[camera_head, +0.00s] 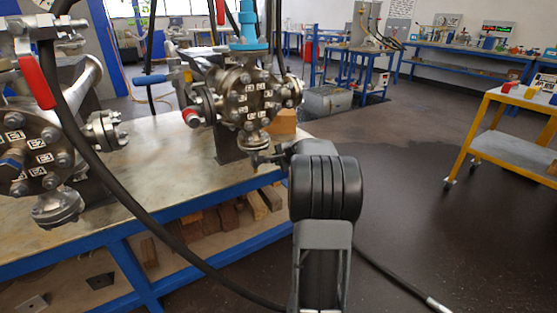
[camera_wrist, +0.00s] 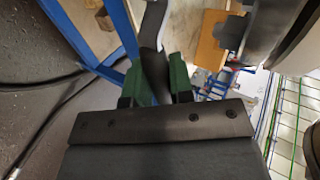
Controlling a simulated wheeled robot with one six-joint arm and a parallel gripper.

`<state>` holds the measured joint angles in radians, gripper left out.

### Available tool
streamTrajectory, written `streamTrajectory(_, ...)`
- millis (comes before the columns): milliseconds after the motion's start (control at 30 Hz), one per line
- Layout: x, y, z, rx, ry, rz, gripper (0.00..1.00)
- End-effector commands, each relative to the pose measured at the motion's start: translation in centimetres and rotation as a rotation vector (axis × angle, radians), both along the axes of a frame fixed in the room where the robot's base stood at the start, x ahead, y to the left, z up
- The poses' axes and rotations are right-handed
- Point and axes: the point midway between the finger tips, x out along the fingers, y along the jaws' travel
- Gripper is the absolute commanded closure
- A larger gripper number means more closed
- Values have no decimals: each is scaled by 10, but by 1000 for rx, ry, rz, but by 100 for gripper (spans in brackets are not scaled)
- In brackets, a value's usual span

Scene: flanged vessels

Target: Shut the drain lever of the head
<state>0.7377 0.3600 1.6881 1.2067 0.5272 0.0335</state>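One flanged vessel (camera_head: 250,95) stands mid-bench in the head view, with a blue cap on top, a blue-handled lever (camera_head: 150,79) and a red-tipped handle (camera_head: 191,117) at its left. Another flanged vessel (camera_head: 35,150) at the left edge has a red lever (camera_head: 37,82) hanging down. My gripper (camera_head: 262,159) is just below the mid-bench vessel's lower flange, partly hidden by my arm. In the wrist view the green fingers of my gripper (camera_wrist: 158,85) stand apart with a dark bar (camera_wrist: 152,35) between them. I cannot tell whether they press on it, or which lever drains.
The metal-topped bench (camera_head: 140,165) has a blue frame and wooden blocks on its lower shelf. A black hose (camera_head: 100,165) hangs across the left foreground. A yellow cart (camera_head: 500,125) stands at the right.

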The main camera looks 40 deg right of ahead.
Motion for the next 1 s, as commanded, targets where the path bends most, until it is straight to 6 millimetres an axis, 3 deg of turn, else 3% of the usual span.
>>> streamTrajectory(267, 0, 0, 0, -3, -1, 2, 54)
streamTrajectory(567, -3, 1, 3, -2, -1, 1, 54)
streamTrajectory(767, -27, 4, 22, -3, -2, -1, 54)
streamTrajectory(1000, -68, 9, 50, -3, -3, -2, 54)
